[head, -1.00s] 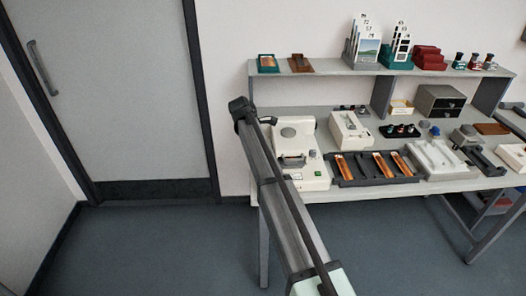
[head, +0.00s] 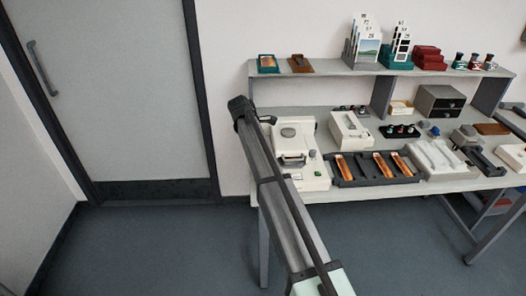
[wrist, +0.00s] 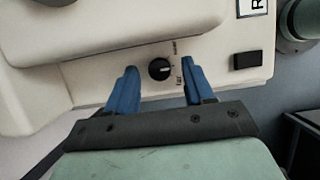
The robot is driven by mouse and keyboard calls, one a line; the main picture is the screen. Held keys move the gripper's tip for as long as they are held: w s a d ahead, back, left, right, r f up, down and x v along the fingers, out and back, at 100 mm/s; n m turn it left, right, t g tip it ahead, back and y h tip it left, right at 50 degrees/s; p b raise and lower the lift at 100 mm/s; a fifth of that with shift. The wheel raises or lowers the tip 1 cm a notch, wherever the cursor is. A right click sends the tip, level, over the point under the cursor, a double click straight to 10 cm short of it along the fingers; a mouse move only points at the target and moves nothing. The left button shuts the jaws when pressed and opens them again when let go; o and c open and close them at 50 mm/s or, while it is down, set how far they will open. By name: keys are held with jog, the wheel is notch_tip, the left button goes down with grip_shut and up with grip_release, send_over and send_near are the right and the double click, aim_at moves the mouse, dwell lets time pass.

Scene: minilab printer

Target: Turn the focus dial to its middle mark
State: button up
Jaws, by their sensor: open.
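The focus dial (wrist: 159,69) is a small round black knob with a pale pointer line, on the front face of a cream machine (wrist: 110,62). Small printed marks sit beside it on its right. My gripper (wrist: 158,75) is open, with one blue finger on each side of the dial and a gap on both sides. In the head view the cream machine (head: 307,175) stands at the left end of the bench, partly behind my arm. The dial and my gripper cannot be made out there.
A black rectangular button (wrist: 246,61) is on the same face, right of the dial. A dark rack (head: 345,182) with orange-brown strips and a white box (head: 349,130) stand right of the machine. A shelf (head: 340,68) runs above the bench (head: 440,186). Open floor lies in front.

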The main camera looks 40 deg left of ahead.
jog(key=v, duration=1.3)
jog(key=shift+r, duration=0.25)
